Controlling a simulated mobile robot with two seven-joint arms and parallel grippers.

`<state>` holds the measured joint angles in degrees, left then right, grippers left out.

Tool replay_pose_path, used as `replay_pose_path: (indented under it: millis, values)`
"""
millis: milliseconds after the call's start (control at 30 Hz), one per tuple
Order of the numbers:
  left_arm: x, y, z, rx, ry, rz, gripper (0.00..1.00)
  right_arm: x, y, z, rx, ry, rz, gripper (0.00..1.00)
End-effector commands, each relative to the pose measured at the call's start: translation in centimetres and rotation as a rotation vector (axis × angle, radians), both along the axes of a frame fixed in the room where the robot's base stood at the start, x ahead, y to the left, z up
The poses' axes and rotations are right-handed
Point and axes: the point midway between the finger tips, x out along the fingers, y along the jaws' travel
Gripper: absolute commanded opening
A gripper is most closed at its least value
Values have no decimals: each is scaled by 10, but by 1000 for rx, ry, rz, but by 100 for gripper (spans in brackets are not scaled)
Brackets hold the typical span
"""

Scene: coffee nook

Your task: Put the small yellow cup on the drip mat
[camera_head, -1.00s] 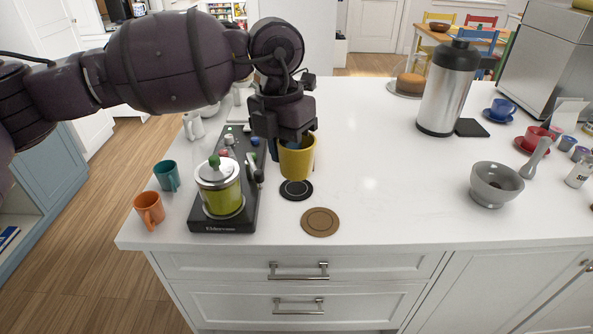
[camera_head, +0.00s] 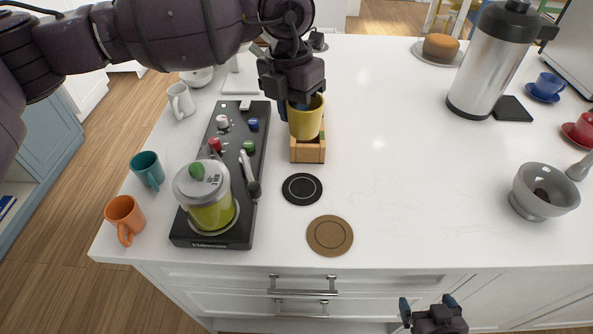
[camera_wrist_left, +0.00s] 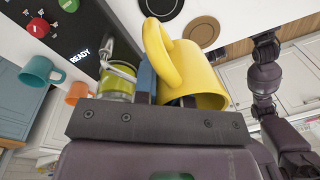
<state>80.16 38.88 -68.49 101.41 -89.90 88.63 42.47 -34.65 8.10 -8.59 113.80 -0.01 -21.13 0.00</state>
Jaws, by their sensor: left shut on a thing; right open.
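The small yellow cup (camera_head: 306,120) is held in my left gripper (camera_head: 297,104), which is shut on it. In the head view it appears in front of part of a small wooden box; I cannot tell whether they touch. The left wrist view shows the cup (camera_wrist_left: 203,80) tilted in the picture, handle towards the camera. Two round mats lie on the counter nearer than the cup: a black one with a pale ring (camera_head: 302,189) and a brown one (camera_head: 330,235). I cannot tell which is the drip mat. My right gripper (camera_head: 428,303) is open and empty, low at the counter's front.
The wooden box (camera_head: 309,152) stands beside a black appliance (camera_head: 188,229) carrying a green pot (camera_head: 211,212). Teal (camera_head: 148,170) and orange (camera_head: 124,217) mugs stand left. A grey bowl (camera_head: 544,190) and steel flask (camera_head: 489,62) are right. The middle counter is clear.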

Motion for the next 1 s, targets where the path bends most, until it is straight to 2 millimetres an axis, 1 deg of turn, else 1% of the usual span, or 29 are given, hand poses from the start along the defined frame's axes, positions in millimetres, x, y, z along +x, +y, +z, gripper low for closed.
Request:
replay_pose_path:
  millis: [33, 200, 400, 500, 667, 767, 1000]
  values:
    - [0, 0, -12, 0, 3, 1, 0, -2, 0, -1, -1, 4, -1, 94]
    - [-1, 0, -49, 0, 2, 1, 0, -4, -1, -3, -1, 8, -1, 94]
    - [0, 0, -86, -1, 1, 0, 0, -1, -1, -1, -2, 1, 1, 94]
    - [0, 0, -96, -1, -1, 0, 0, 2, 0, 1, -2, -6, 3, 94]
    - [0, 0, -103, -1, -1, 0, 0, 7, 1, 4, -2, -16, 5, 94]
    - [0, 0, -112, 0, 0, 1, 0, 8, 1, 4, -1, -18, 6, 94]
    - [0, 0, -149, 1, 1, 1, 0, 6, 1, 1, -2, -13, 5, 94]
